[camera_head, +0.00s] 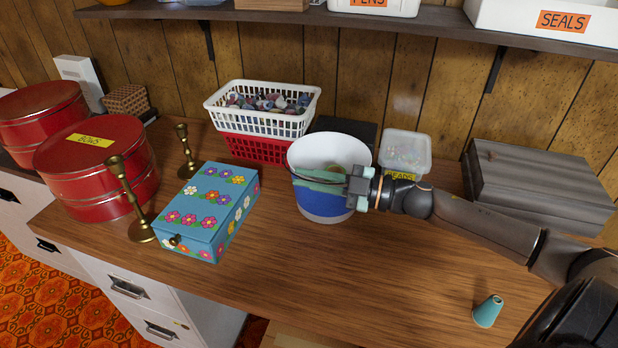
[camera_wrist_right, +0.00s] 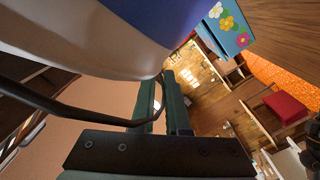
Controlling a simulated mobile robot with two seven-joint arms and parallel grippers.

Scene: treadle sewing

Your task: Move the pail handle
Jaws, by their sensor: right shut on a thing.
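The pail (camera_head: 322,202), white above with a broad blue band, stands upright on the wooden worktop. My right gripper (camera_head: 318,181) reaches in from the right at the pail's near side, just below the rim. It is shut on the pail handle, a thin dark bail. In the right wrist view the handle (camera_wrist_right: 62,108) curves in from the left and passes between the green fingers (camera_wrist_right: 163,102). The pail's white and blue wall (camera_wrist_right: 120,38) is close above the fingers there. My left gripper is not in view.
A blue flowered box (camera_head: 205,205) and brass candlesticks (camera_head: 128,195) stand left of the pail. A white basket (camera_head: 262,122) and a clear bead tub (camera_head: 405,150) are behind it. A grey case (camera_head: 540,185) lies right. A teal thread cone (camera_head: 487,311) stands front right. The front middle worktop is clear.

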